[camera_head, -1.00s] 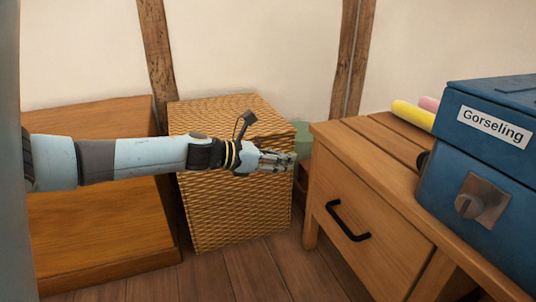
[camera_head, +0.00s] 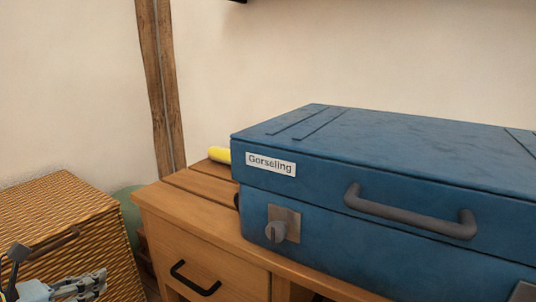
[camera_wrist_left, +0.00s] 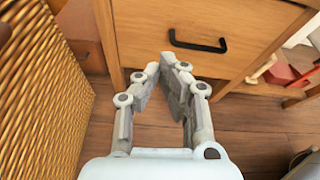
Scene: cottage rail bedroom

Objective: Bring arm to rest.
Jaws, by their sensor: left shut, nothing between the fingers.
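My left gripper (camera_head: 92,284) shows at the bottom left of the head view, in front of the wicker basket. In the left wrist view my left gripper (camera_wrist_left: 162,70) points at the wooden desk's drawer front (camera_wrist_left: 215,30), with its fingertips close together and nothing between them. The fingers look apart from the drawer and its black handle (camera_wrist_left: 197,43). Most of the left arm is outside the head view. My right gripper is not in view.
A blue case (camera_head: 330,215) labelled Gorseling stands on the wooden desk (camera_head: 190,215). A yellow roll (camera_head: 219,155) lies behind it. The wicker basket (camera_head: 60,215) stands left of the desk. Wooden floor (camera_wrist_left: 255,145) shows below the drawer.

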